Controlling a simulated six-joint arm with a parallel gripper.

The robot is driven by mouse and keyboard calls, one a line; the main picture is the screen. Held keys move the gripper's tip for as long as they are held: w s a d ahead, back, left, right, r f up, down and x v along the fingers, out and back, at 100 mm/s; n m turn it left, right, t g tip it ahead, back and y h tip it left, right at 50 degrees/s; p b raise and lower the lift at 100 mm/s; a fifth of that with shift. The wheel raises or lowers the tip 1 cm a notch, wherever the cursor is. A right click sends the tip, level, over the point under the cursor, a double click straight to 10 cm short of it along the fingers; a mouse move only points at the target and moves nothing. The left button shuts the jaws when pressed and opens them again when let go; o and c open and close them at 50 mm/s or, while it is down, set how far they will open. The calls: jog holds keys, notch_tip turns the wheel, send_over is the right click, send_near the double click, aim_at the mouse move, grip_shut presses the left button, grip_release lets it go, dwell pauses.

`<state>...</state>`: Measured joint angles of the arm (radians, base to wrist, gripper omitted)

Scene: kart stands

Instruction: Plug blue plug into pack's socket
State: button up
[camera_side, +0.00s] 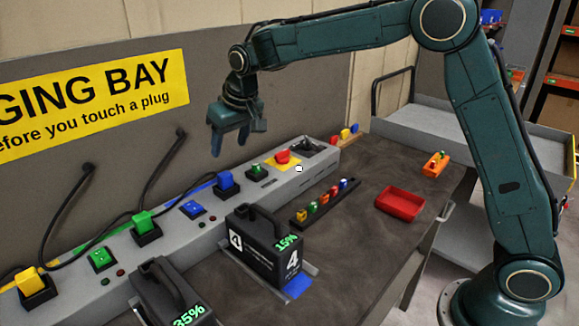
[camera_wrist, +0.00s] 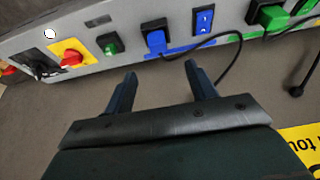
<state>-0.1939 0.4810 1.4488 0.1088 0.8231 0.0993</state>
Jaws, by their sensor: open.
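The blue plug (camera_side: 226,181) stands upright in a black holder on the grey charging rail. It also shows in the wrist view (camera_wrist: 157,40), ahead of my fingers. A blue socket panel (camera_side: 193,209) sits beside it on the rail, also visible in the wrist view (camera_wrist: 203,19). The black pack marked 4 (camera_side: 262,245), showing 15%, stands in front of the rail with a blue piece (camera_side: 297,286) at its base. I cannot make out a socket on the pack. My gripper (camera_side: 229,147) is open and empty above the blue plug, apart from it; its fingers show in the wrist view (camera_wrist: 160,82).
A green plug (camera_side: 145,224) and a yellow plug (camera_side: 34,284) stand left along the rail. A red knob (camera_side: 282,157) is to the right. Another pack (camera_side: 170,293) reads 35%. A rack of small coloured pieces (camera_side: 325,203) and a red tray (camera_side: 400,203) lie on the table.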

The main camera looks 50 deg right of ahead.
aim_at(224, 174)
jog(key=shift+x, duration=3.5)
jog(key=shift+w+f, duration=0.1)
jog(key=shift+d+x, duration=0.15)
jog(key=shift+x, duration=1.1)
jog(key=shift+d+x, duration=0.1)
jog(key=shift+x, duration=1.15)
jog(key=c, duration=1.1)
